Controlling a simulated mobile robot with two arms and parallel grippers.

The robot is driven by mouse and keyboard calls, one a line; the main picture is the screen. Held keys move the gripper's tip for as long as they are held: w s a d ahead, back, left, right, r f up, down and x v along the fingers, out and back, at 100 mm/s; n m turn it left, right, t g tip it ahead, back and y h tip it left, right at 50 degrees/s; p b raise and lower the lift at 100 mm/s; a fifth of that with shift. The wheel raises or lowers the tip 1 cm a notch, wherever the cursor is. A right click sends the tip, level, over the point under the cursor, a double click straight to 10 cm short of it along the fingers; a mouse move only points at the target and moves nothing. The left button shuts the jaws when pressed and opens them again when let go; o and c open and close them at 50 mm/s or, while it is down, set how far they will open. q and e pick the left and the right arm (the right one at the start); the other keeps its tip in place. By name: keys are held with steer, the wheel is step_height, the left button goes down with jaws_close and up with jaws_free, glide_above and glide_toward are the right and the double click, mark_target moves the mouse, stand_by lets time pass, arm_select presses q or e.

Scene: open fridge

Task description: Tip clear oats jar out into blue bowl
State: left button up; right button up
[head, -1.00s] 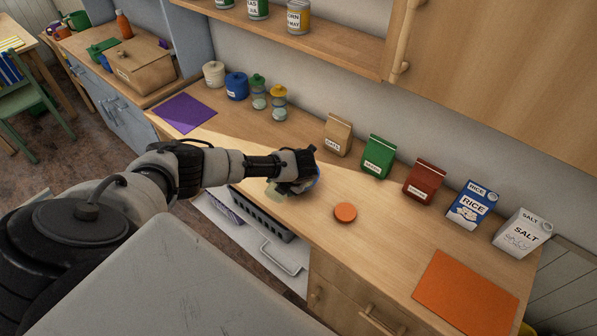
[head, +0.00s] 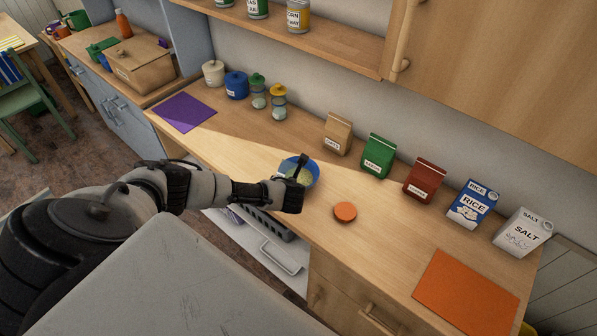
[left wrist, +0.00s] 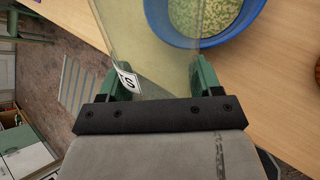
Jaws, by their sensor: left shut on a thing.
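The blue bowl (head: 312,172) stands on the wooden counter with pale oats inside; its rim and the oats also show in the left wrist view (left wrist: 206,41). My left gripper (head: 292,186) is at the bowl's near side, partly covering it. In the left wrist view my left gripper (left wrist: 152,84) is shut on the clear oats jar (left wrist: 150,40), whose label shows only "TS". In the head view the jar is mostly hidden by my gripper. My right gripper is not in view.
A round orange lid (head: 345,212) lies right of the bowl. Several packets, including a rice box (head: 471,207) and a salt box (head: 522,233), stand along the wall. Lidded jars (head: 258,92) stand at the back left. A purple mat (head: 185,112) and an orange mat (head: 465,291) lie at either end.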

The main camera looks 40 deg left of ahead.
mark_target(286, 175)
arm_select(q)
steer(key=shift+w, duration=0.1)
steer(key=shift+w+r+n+t+y, duration=0.15)
steer(key=shift+r+t, duration=0.1)
steer(key=shift+t, duration=0.3)
steer(key=shift+w+r+n+t+y, duration=0.15)
steer(key=shift+r+t, duration=0.1)
steer(key=shift+t, duration=0.3)
steer(key=shift+r+t, duration=0.3)
steer(key=shift+t, duration=0.1)
steer(key=shift+w+b, duration=0.15)
steer(key=shift+b, duration=0.15)
steer(key=shift+w+a+r+n+t+y+b, duration=0.1)
steer(key=shift+w+r+n+t+y+b, duration=0.2)
steer(key=shift+r+t, duration=0.25)
steer(key=shift+w+a+r+n+t+y+b, duration=0.1)
steer(key=shift+w+r+n+t+y+b, duration=0.15)
steer(key=shift+r+t, duration=0.25)
steer(key=shift+r, duration=0.35)
steer(key=shift+w, duration=0.1)
